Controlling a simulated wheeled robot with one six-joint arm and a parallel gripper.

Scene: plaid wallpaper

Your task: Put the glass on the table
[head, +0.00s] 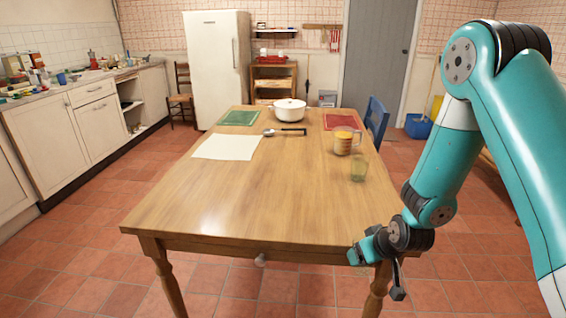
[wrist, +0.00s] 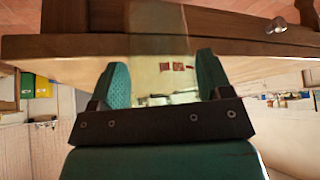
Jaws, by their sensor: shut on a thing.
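My gripper (head: 375,270) is low at the table's front right corner, just off its near edge. In the wrist view my gripper's two teal fingers (wrist: 165,82) are on either side of a clear, see-through glass (wrist: 158,38), and the gripper is shut on it. The held glass cannot be made out in the head view. The wooden table (head: 220,205) fills the middle of the head view. Its front edge crosses the wrist view, which appears upside down.
A white pot (head: 290,110), a ladle (head: 268,132), a white sheet (head: 227,147), and green (head: 239,118) and red (head: 342,121) placemats lie farther back. The front left tabletop is clear. A blue chair (head: 376,119) stands right.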

